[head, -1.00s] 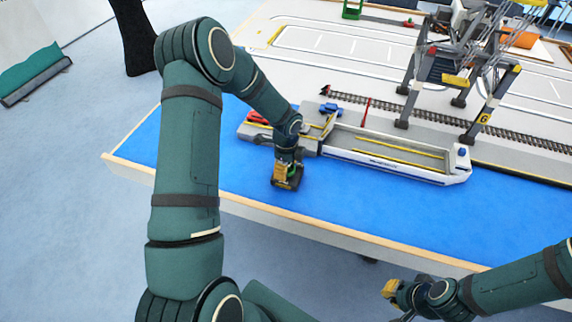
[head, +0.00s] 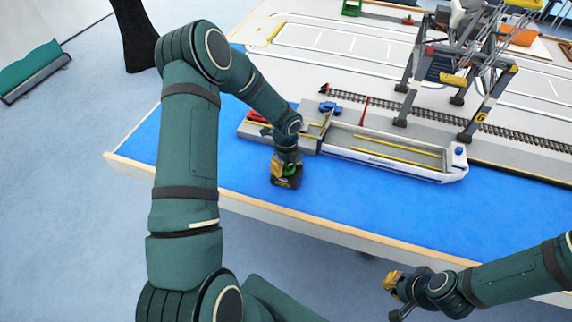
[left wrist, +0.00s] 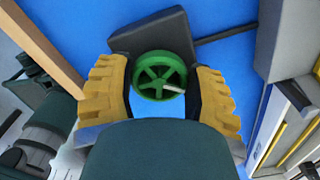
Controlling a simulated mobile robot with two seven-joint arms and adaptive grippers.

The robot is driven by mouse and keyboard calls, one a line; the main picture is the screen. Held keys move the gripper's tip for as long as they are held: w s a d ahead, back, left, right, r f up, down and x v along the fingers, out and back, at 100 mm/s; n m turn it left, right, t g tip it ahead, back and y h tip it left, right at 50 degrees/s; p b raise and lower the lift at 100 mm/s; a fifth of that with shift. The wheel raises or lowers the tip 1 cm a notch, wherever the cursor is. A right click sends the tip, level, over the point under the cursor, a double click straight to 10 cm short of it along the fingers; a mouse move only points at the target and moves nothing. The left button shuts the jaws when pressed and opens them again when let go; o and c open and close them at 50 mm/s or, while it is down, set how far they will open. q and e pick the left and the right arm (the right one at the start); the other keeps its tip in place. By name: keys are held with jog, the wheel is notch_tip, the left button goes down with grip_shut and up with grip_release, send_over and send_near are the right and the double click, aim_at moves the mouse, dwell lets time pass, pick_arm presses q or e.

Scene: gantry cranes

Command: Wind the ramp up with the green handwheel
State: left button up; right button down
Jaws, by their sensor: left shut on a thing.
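The green handwheel (left wrist: 153,62) shows in the left wrist view, a spoked wheel with a pale crank pin, on a dark block (left wrist: 170,28). My left gripper (left wrist: 165,88) is shut on it, one yellow finger pad on each side. My right gripper (head: 392,282) is off the table's front edge.
A grey and white ship (head: 385,160) lies right of the handwheel. A gantry crane (head: 450,72) stands behind it by a rail track (head: 520,136). Red and blue toy vehicles are near the ramp. The blue surface (head: 345,200) in front is clear.

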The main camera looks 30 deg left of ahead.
aim_at(286, 165)
pick_arm(q)
jog(key=o, duration=1.2)
notch_tip(286, 165, up, 12)
